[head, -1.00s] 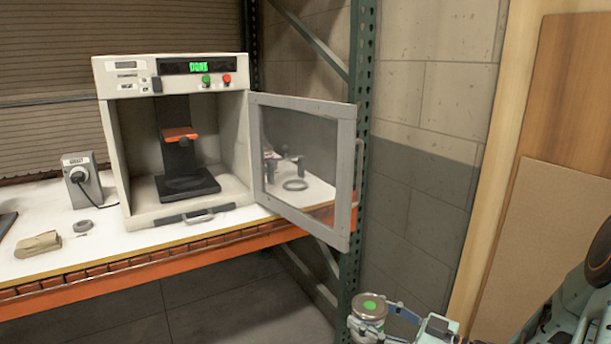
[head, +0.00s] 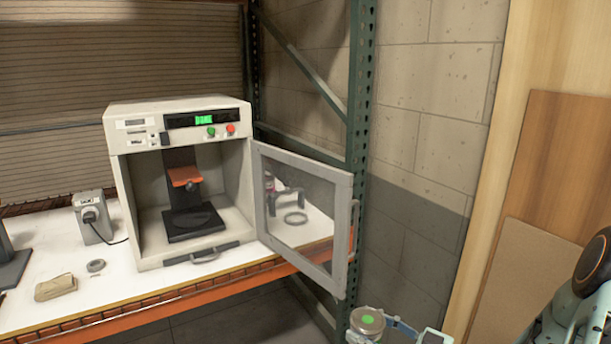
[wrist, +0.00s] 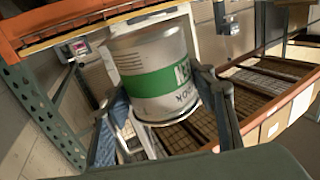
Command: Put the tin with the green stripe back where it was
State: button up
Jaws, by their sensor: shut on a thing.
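The tin with the green stripe (wrist: 150,82) is silver with a green band and dark lettering. It fills the middle of the wrist view, between the two fingers of my gripper (wrist: 165,100), which are shut on it. In the head view the tin (head: 368,321) shows at the bottom edge, with a green dot on its lid. My gripper (head: 395,328) is partly cut off there. The tin is held in the air in front of the bench, to the right of the open machine door. The place it came from cannot be told from these frames.
A white machine (head: 127,190) stands on the bench (head: 130,285), with its hinged door (head: 340,225) swung open to the right. A green rack upright (head: 358,120) stands behind the door. The wrist view shows slatted shelves (wrist: 255,90) with boxes behind the tin.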

aim_at(369, 320)
jog(key=shift+r+p, duration=1.65)
jog(key=shift+p, duration=0.05)
jog(key=shift+w+a+r+m+t+h, duration=0.15)
jog(key=shift+a+r+m+t+h, duration=0.25)
jog(key=shift+m+t+h, duration=0.6)
jog(key=shift+m+t, duration=0.1)
jog(key=shift+t, duration=0.1)
jog(key=shift+m+t+h, duration=0.7)
jog(key=shift+t+h, duration=0.1)
jog(key=shift+h, duration=0.2)
jog(key=shift+s+d+f+m+t+h, duration=0.2)
jog(key=shift+d+f+m+t+h, duration=0.2)
jog(key=shift+m+t+h, duration=0.4)
jog(key=shift+d+h, duration=0.15)
jog(key=shift+h, duration=0.15)
